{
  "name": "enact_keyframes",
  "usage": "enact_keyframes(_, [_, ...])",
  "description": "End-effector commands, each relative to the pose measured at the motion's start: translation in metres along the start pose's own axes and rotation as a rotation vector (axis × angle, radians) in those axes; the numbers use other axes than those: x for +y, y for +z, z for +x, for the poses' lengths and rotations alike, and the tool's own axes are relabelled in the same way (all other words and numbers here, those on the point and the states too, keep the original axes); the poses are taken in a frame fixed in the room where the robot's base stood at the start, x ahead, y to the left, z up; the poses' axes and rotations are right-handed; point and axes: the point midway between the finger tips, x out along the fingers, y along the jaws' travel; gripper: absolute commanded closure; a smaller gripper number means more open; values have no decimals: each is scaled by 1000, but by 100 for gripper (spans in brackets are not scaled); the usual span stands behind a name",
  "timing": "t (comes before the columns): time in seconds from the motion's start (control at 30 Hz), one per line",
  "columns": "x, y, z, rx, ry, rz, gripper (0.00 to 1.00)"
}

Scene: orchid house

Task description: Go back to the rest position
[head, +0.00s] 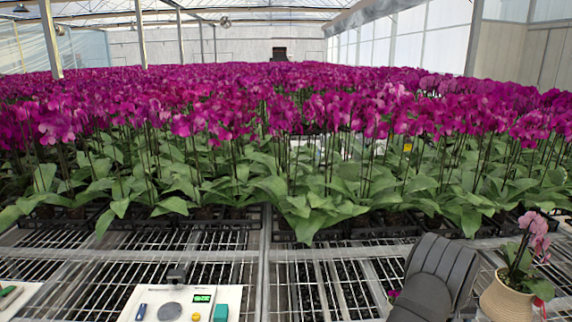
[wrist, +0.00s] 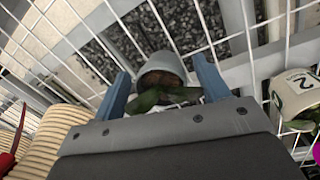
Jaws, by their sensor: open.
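My gripper (wrist: 162,76) is open in the wrist view, its two blue fingers spread apart. A grey pot (wrist: 163,64) with dark soil and green leaves shows between the fingers, over the wire mesh. I cannot tell whether the fingers touch it. In the head view only my dark arm shows at the lower right; the gripper itself is hidden there.
A woven basket pot (head: 505,299) with a pink orchid stands right of my arm. A white pot (wrist: 296,92) with dark lettering lies tilted on the right in the wrist view. A white device (head: 146,305) stands on the mesh bench (head: 60,268). Dense magenta orchids (head: 290,105) fill the back.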

Motion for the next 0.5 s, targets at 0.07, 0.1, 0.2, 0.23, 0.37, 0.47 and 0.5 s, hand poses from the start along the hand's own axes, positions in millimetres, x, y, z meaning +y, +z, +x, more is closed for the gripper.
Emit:
enact_keyframes(0.07, [1,-2,-22,6,4,0,31])
enact_keyframes(0.1, [1,-1,-30,5,3,0,31])
enact_keyframes(0.2, [1,-1,-50,4,3,0,31])
enact_keyframes(0.23, [1,-1,-56,4,3,0,31])
enact_keyframes(0.37, [1,-1,-82,4,3,0,31])
enact_keyframes(0.47, [1,-1,-102,4,3,-1,31])
enact_keyframes(0.5, [1,-1,-110,4,3,-1,31])
